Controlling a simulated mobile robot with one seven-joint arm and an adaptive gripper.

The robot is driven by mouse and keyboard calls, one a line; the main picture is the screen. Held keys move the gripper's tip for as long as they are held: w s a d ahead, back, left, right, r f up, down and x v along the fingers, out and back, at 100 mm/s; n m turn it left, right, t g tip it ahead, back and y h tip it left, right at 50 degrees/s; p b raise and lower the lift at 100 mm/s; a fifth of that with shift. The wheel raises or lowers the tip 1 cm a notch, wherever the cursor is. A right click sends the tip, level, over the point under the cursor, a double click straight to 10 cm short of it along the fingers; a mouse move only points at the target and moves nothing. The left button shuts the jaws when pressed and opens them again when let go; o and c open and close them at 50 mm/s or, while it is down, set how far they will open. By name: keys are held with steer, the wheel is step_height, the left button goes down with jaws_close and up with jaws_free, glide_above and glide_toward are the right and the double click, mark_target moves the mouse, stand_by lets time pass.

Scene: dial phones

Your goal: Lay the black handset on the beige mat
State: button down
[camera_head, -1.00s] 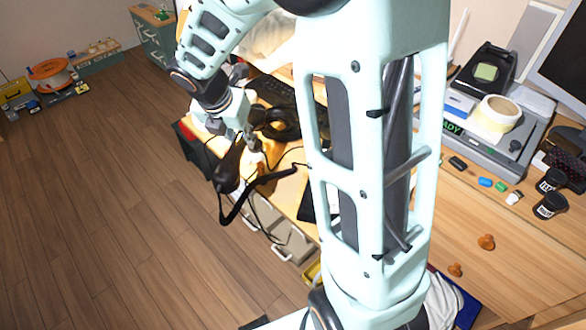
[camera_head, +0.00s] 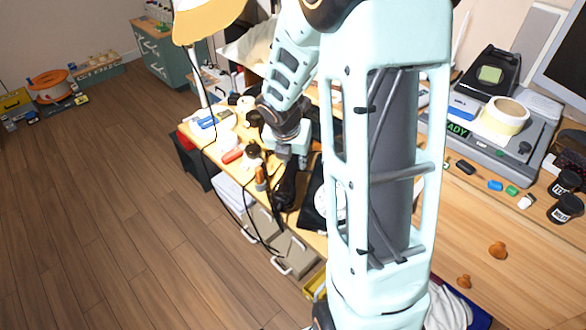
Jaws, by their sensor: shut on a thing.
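The black handset (camera_head: 284,194) hangs below my gripper (camera_head: 290,162), near the front edge of the wooden desk, left of my arm's large link. My gripper is shut on the handset, with its fingers partly lost against the dark shape. A black cord loops down from beside it over the desk edge. I cannot make out the beige mat; my arm covers much of the desk there.
A dark flat item with a white round part (camera_head: 328,202) shows right of the handset, partly behind my arm. A lamp (camera_head: 205,22), a red object (camera_head: 233,155) and small bottles crowd the desk's left end. Drawers (camera_head: 292,254) stand below.

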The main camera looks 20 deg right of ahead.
step_height(320, 180, down, 2)
steer(key=shift+a, duration=0.15)
steer(key=shift+r, duration=0.1)
steer(key=c, duration=1.7)
jaws_free()
steer(key=shift+o, duration=0.2)
steer(key=p+v, duration=0.5)
steer(key=v, duration=0.6)
steer(key=shift+w, duration=0.1)
steer(key=shift+s+r+p, duration=0.25)
steer(key=shift+r+p, duration=0.2)
steer(key=shift+r, duration=0.05)
